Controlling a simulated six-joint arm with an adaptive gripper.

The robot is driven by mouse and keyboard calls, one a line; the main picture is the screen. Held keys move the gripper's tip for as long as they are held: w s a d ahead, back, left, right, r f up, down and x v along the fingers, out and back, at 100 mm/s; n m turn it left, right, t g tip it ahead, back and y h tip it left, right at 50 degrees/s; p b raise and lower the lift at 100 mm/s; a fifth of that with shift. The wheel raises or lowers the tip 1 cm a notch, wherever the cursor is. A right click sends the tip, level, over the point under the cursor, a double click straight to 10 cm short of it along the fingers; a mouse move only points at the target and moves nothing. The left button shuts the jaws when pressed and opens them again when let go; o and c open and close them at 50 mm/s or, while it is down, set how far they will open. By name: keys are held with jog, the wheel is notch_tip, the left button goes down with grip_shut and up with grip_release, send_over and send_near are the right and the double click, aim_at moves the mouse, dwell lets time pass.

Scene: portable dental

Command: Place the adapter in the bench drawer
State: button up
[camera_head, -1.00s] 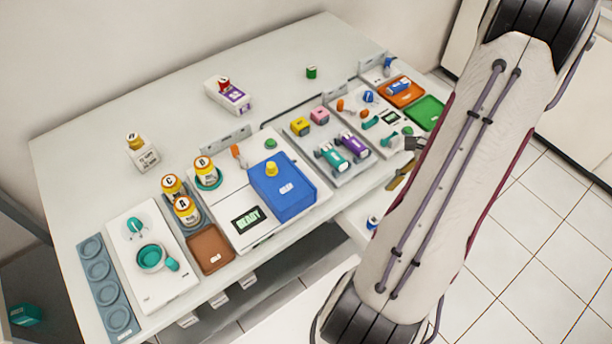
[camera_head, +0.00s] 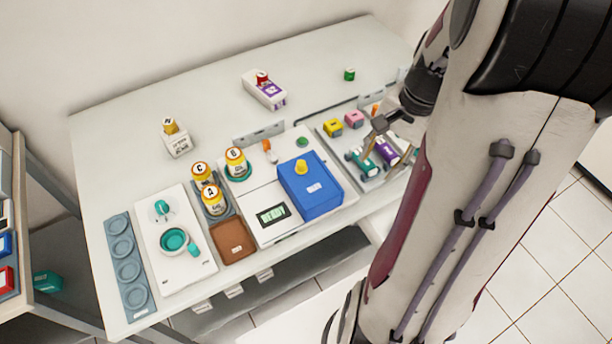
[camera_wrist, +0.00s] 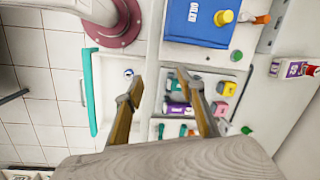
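I cannot tell for sure which piece is the adapter. The bench drawer (camera_wrist: 108,105) stands open in the wrist view, left of the fingers, with a teal front edge. A small blue-and-white piece (camera_wrist: 128,73) lies inside it. My arm hides the drawer's inside in the head view. My gripper (camera_wrist: 161,72) is open, with nothing between its fingertips. In the head view my gripper (camera_head: 388,145) hangs over the tray of coloured pieces. That tray holds a purple piece (camera_head: 386,151), a teal piece (camera_head: 362,161), a yellow cube (camera_head: 333,127) and a pink cube (camera_head: 354,118).
A blue box (camera_head: 312,192) with a yellow knob stands left of the tray, beside a READY display (camera_head: 272,214). Lettered yellow-capped bottles (camera_head: 213,199) stand farther left. A white-and-purple box (camera_head: 265,90) is at the back. The bench's rear (camera_head: 200,105) has free room.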

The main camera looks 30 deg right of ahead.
jog(key=s+a+r+n+t+h, duration=0.1)
jog(key=s+a+r+n+t, duration=0.1)
jog(key=a+r+n, duration=0.5)
jog(key=s+a+r+n+t, duration=0.2)
jog(key=a+r+n, duration=0.5)
jog(key=a, duration=0.6)
jog(key=shift+s+a+h, duration=0.3)
jog(key=shift+s+h, duration=0.1)
jog(key=shift+s, duration=0.25)
jog(key=shift+o, duration=0.4)
